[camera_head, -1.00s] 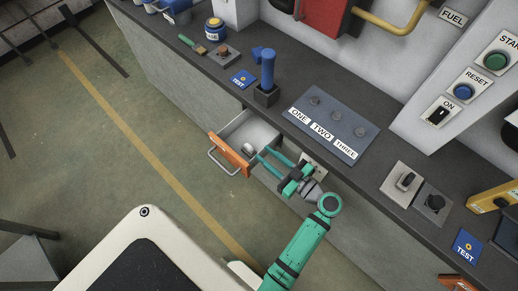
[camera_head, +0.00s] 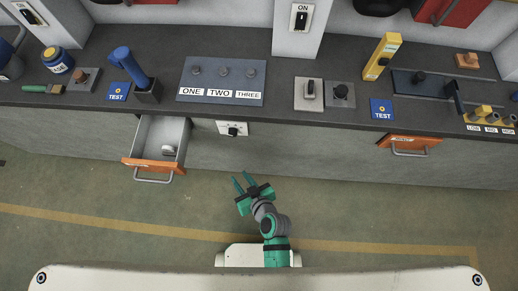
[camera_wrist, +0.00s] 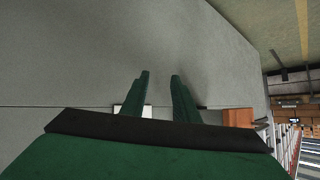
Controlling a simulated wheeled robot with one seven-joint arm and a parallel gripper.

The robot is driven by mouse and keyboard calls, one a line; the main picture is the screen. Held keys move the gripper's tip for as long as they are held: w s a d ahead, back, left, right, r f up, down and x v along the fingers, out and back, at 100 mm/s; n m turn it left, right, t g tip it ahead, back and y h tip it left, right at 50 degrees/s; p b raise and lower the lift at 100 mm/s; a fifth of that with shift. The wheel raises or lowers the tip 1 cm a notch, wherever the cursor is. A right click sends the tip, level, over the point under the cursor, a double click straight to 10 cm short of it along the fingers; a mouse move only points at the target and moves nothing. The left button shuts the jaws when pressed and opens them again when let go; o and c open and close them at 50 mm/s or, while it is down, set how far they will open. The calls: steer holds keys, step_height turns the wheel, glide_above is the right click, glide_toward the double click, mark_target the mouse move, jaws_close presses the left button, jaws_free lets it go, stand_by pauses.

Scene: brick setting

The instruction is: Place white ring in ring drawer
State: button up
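The open drawer (camera_head: 160,165) with an orange front juts from the counter at left. A small whitish object (camera_head: 169,150), which looks like the white ring, lies inside it near the right wall; its exact shape is too small to tell. My gripper (camera_head: 243,178) is out over the floor, right of the drawer and apart from it. Its two green fingers are spread with nothing between them; the gap also shows in the wrist view (camera_wrist: 160,78).
A second orange drawer front (camera_head: 409,141) is at the right. A white outlet plate (camera_head: 232,129) is on the counter's grey face. The counter top carries a blue-handled lever (camera_head: 130,67), a ONE-TWO-THREE panel (camera_head: 221,80) and switches. The floor before the counter is clear.

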steer(key=s+d+r+m+t+h, duration=0.3)
steer(key=s+d+r+m+h, duration=0.15)
steer(key=s+d+r, duration=0.3)
steer(key=s+r+t+h, duration=0.1)
steer(key=s+r+t, duration=0.2)
steer(key=r, duration=0.9)
steer(key=shift+s+a+r+h, duration=0.35)
steer(key=shift+s+a, duration=0.05)
steer(key=shift+s, duration=0.8)
